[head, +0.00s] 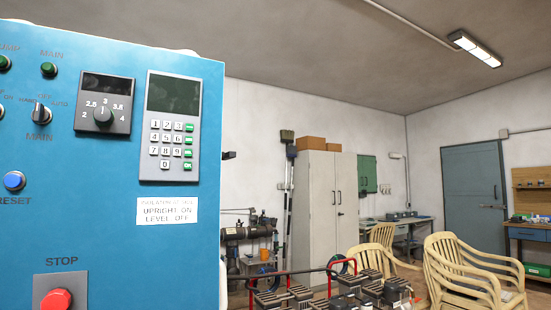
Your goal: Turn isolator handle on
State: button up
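The blue control cabinet (110,240) fills the left of the head view, close to me. A white label (167,210) on its front reads "UPRIGHT ON" and "LEVEL OFF"; its top line is too blurred to read surely. No isolator handle can be made out on the visible part of the front. A small dark piece (228,155) shows just past the cabinet's right edge; I cannot tell whether it belongs to the cabinet or the wall behind. My gripper is not in view.
The front carries a keypad (172,145), a dial (103,115), a MAIN selector (41,113), a blue RESET button (14,181) and a red STOP button (57,301). Right of it are a cart with dark blocks (330,296), plastic chairs (470,275) and a grey locker (322,200).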

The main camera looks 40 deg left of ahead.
aim_at(231, 154)
jog(key=i, duration=2.65)
jog(key=u, duration=3.3)
